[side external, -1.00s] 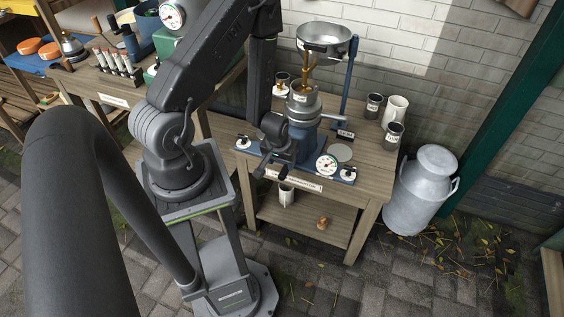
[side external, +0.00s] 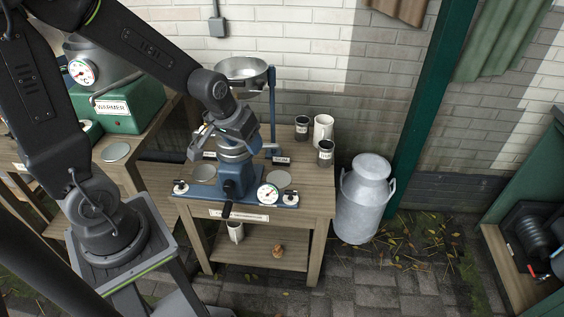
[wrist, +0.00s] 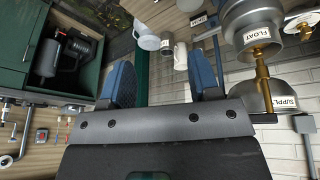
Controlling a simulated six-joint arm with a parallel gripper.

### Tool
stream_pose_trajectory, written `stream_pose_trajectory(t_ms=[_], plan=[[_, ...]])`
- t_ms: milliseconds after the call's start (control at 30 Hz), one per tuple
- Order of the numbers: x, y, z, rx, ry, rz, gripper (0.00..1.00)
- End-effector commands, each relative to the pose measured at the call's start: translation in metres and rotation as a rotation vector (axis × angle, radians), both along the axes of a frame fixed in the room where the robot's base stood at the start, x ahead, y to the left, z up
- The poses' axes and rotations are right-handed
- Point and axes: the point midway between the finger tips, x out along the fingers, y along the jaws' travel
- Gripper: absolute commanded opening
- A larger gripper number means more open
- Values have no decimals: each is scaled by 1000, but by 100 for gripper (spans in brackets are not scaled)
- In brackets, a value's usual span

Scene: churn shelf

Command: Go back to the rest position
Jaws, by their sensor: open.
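My gripper (side external: 222,132) is in front of the upper part of the cream separator (side external: 236,172) in the side view and partly hides it. In the wrist view its two blue-padded fingers (wrist: 160,84) stand apart with nothing between them. The float funnel (wrist: 252,22) and the supply bowl (wrist: 284,85) are to the right of the fingers there. The supply bowl (side external: 243,70) also shows above and behind my gripper in the side view. I cannot tell from the side view how close the gripper is to the separator.
A wooden table (side external: 310,190) carries the separator, a dial gauge (side external: 268,194), a white jug (side external: 322,131) and dark cups (side external: 325,153). A milk churn (side external: 362,205) stands to its right. A green warmer (side external: 120,108) is at left. A green cabinet (wrist: 25,50) shows in the wrist view.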

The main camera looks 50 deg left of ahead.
Motion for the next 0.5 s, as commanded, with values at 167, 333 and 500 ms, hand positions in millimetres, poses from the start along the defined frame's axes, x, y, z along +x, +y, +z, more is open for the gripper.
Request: stream_pose_trajectory(t_ms=[167, 333, 500], plan=[[-31, -31, 64, 29, -54, -130, 56], [-71, -52, 107, 60, -89, -234, 56], [-103, -62, 129, 82, -110, -300, 56]])
